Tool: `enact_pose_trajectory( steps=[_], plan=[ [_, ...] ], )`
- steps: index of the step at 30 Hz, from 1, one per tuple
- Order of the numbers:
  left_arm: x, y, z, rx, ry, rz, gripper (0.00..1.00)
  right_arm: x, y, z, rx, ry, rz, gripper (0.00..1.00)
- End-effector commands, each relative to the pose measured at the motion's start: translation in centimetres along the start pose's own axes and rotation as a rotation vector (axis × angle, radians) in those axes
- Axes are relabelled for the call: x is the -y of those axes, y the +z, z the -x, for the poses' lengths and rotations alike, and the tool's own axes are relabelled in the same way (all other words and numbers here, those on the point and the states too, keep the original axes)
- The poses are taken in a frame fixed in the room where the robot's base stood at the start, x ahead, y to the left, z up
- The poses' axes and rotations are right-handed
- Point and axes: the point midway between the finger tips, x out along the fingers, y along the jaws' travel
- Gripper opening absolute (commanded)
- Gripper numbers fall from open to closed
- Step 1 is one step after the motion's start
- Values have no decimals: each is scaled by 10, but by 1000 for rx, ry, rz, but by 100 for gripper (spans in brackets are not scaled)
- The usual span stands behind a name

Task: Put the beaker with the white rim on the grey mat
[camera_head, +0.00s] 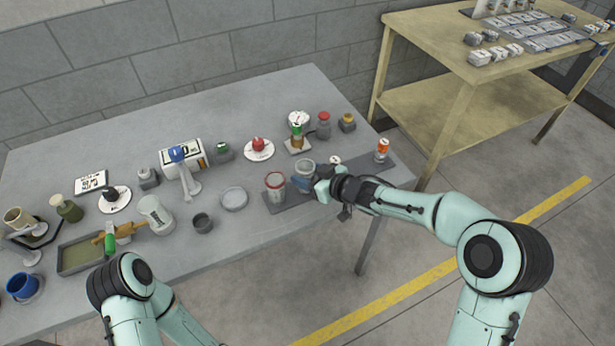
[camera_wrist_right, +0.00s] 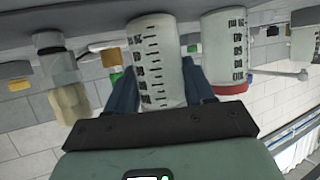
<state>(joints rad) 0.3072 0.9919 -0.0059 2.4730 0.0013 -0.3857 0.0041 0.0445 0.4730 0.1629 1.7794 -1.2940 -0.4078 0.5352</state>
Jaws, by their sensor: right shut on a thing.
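The beaker with the white rim (camera_head: 304,167) is clear with dark graduation marks. My right gripper (camera_head: 312,182) is shut on it from the front right. In the right wrist view the beaker (camera_wrist_right: 156,62) stands between the two dark blue fingers (camera_wrist_right: 160,88). The grey mat (camera_head: 292,197) is a long dark strip along the table's front right. The beaker appears upright at the mat, right of a red-rimmed beaker (camera_head: 275,188); I cannot tell whether its base touches. My left arm shows at the bottom left; its gripper is not visible.
The red-rimmed beaker (camera_wrist_right: 228,50) is close beside the held one. An orange-and-white bottle (camera_head: 382,149) stands at the mat's right end. A round dish (camera_head: 234,198) and a small dark cup (camera_head: 202,222) lie to the left. Several jars stand behind.

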Motion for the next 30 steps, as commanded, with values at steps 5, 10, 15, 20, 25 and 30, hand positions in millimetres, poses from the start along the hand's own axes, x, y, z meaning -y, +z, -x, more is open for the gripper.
enact_pose_trajectory(
  steps=[5,10,15,20,25,30],
  plan=[
    [0,0,1,0,0,0,0,0,-2,0,-1,0,1,21],
    [0,-1,-1,-2,1,0,0,0,3,-1,-1,0,1,21],
    [0,-1,0,-2,1,0,0,0,2,-1,-1,0,1,79],
    [0,-1,0,-2,1,0,0,0,2,-1,-1,0,1,79],
    [-1,0,2,0,0,0,0,-1,-3,5,-1,2,0,79],
    [-2,0,6,-2,1,-1,0,-1,-3,36,-1,4,1,79]
  ],
)
